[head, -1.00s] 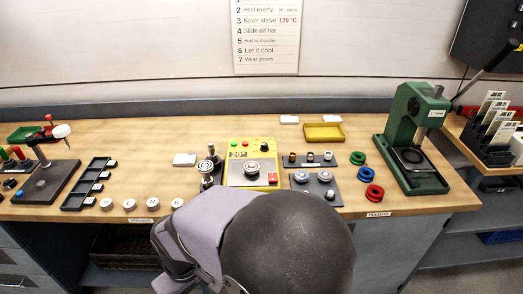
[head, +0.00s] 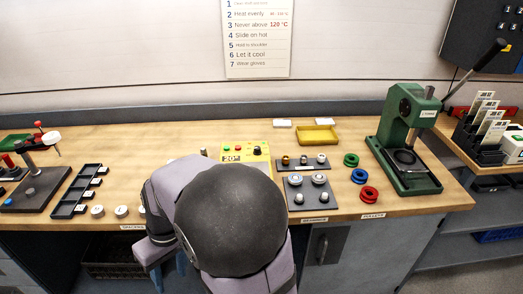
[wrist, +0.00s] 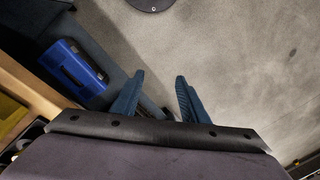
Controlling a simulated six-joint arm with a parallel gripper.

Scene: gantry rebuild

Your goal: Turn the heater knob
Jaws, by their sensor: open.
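The yellow heater (head: 228,151) stands on the bench in the middle of the head view, with a display reading about 20°. A small dark knob (head: 257,150) sits at its upper right, and a green button is on its upper left. My arm covers the lower part of the heater. In the wrist view my gripper (wrist: 157,97) is open, its two blue fingers apart with nothing between them. It points toward the floor, away from the heater, and the knob is not in that view.
A green press (head: 406,140) stands at the right of the bench. Red and green rings (head: 360,176), a dark parts plate (head: 310,188) and a yellow tray (head: 318,135) lie right of the heater. A black slotted rack (head: 75,195) is at left. A blue bin (wrist: 72,65) shows in the wrist view.

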